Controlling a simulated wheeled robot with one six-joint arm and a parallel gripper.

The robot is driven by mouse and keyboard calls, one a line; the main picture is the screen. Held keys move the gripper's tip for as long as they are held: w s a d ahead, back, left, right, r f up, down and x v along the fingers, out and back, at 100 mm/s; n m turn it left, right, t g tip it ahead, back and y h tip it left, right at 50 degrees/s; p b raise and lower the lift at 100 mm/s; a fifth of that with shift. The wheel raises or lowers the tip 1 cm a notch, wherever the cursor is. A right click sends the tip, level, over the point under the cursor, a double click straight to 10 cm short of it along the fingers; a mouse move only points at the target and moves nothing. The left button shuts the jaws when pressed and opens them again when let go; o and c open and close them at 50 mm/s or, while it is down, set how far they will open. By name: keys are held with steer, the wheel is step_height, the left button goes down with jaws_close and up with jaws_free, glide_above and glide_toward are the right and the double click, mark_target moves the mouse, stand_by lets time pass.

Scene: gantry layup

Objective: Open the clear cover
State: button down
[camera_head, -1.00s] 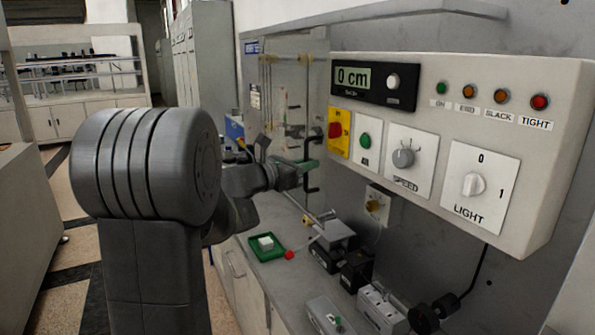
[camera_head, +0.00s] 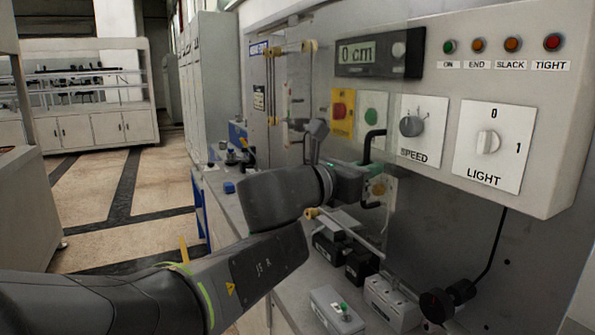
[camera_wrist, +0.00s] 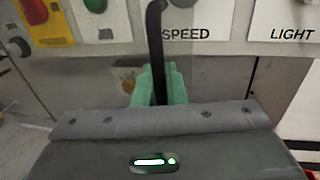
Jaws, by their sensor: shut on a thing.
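The clear cover (camera_head: 352,150) is a see-through panel with a black bar handle (camera_head: 373,145), standing in front of the left part of the control console. The red switch and green button show hazily through it. My gripper (camera_head: 368,186) reaches the handle from the left. In the wrist view its green fingertips (camera_wrist: 160,88) are closed around the upright black bar (camera_wrist: 157,50). The lower end of the bar is hidden behind my gripper body. The cover's far edges are hard to make out.
The control console (camera_head: 560,150) with its SPEED and LIGHT knobs juts out at the right. Small boxes, including a grey one with a green button (camera_head: 337,312), stand on the bench below. Open floor (camera_head: 130,195) lies at the left.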

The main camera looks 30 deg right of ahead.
stand_by(0.3)
steer(key=c, duration=1.6)
jaws_free()
steer(key=shift+c, duration=0.2)
steer(key=s+a+p, duration=0.1)
steer(key=a, duration=1.2)
steer(key=shift+s+a+p, duration=0.15)
steer(key=shift+a+p, duration=0.25)
steer(key=shift+d, duration=0.1)
steer(key=shift+w+d+b, duration=0.2)
steer(key=shift+d+b, duration=0.1)
steer(key=shift+d, duration=1.95)
steer(key=shift+w+d+b, duration=0.15)
steer(key=shift+d+b, duration=0.1)
steer(key=shift+d, duration=2)
steer(key=shift+w+d+b, duration=0.2)
steer(key=shift+d+b, duration=0.1)
steer(key=shift+d, duration=1.95)
